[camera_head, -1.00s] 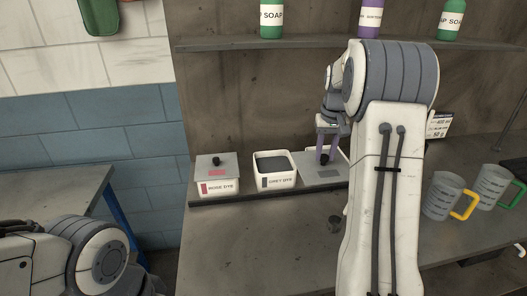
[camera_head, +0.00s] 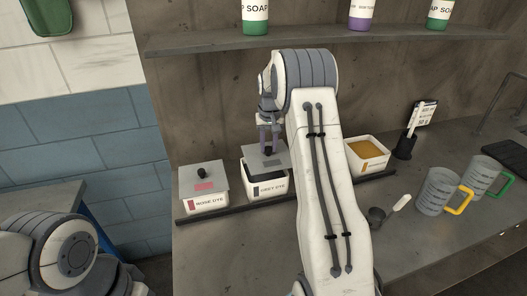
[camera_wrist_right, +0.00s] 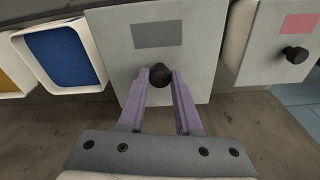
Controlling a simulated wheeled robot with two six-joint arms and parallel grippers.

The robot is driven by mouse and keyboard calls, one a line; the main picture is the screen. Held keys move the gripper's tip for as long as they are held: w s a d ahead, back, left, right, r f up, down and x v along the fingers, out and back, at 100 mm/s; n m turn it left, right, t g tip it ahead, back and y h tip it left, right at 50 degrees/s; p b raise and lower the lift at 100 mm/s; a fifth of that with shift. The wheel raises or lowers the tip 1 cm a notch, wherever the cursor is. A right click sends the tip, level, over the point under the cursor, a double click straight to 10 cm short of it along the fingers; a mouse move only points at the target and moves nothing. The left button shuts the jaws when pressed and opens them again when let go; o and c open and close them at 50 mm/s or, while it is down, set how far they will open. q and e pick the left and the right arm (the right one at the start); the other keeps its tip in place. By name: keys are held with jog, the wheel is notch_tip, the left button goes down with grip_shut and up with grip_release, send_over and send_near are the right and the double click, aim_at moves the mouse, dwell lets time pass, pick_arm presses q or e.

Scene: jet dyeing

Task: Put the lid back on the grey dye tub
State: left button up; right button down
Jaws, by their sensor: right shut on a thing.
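The grey dye tub (camera_head: 268,190) is white with a "GREY DYE" label. It stands in the row on the bench, with dark dye showing below the lid's left and front edges. The grey lid (camera_head: 279,160), with a darker grey patch, is over the tub and seems slightly raised; exact contact cannot be told. My right gripper (camera_head: 268,149) is shut on the lid's black knob, which shows between the purple fingers in the right wrist view (camera_wrist_right: 160,75). My left arm is at lower left in the head view; its gripper is out of sight.
The lidded rose dye tub (camera_head: 205,203) stands left of the grey one. An open orange-yellow tub (camera_head: 368,153) is to the right; a blue tub (camera_wrist_right: 62,55) shows in the wrist view.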

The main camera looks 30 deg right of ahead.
aim_at(264, 155)
jog(key=shift+w+a+f, duration=0.2)
jog(key=shift+w+f, duration=0.05)
jog(key=shift+w, duration=0.15)
jog(key=shift+w+a+f, duration=0.15)
jog(key=shift+w+f, duration=0.05)
jog(key=shift+w, duration=0.2)
notch_tip(264, 155, down, 4)
jog(key=shift+r+p, duration=0.1)
jog(key=shift+p, duration=0.95)
jog(key=shift+f, duration=0.2)
jog(key=shift+f, duration=0.1)
jog(key=c, duration=0.6)
grip_release()
